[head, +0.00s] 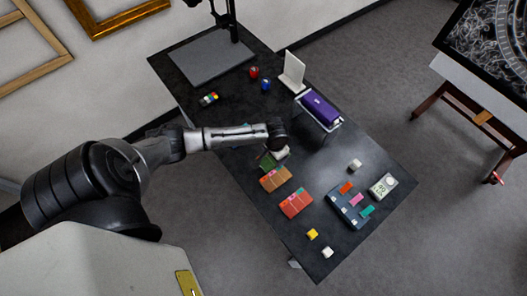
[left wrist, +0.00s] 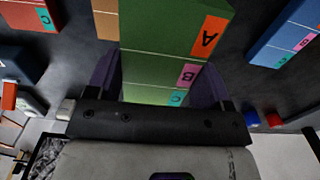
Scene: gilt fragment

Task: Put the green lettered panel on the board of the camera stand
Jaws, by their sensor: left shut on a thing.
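The green lettered panel (left wrist: 160,55) fills the middle of the left wrist view, with orange, pink and teal lettered tabs along its right side. My left gripper (left wrist: 160,92) is shut on its near end, one finger on each side. In the head view the green panel (head: 268,162) shows only partly under my left gripper (head: 277,152), beside the orange panel. I cannot tell whether it is clear of the table. The camera stand, with its flat grey board (head: 203,56) and black column (head: 234,22), is at the far end of the table. The board is bare. My right gripper is out of view.
An orange panel (head: 275,179) and a red panel (head: 296,203) lie nearby; a blue panel (left wrist: 288,38) shows in the left wrist view. A purple box (head: 320,107), white upright plate (head: 292,72), colour blocks (head: 208,99) and red and blue items (head: 254,72) stand further back.

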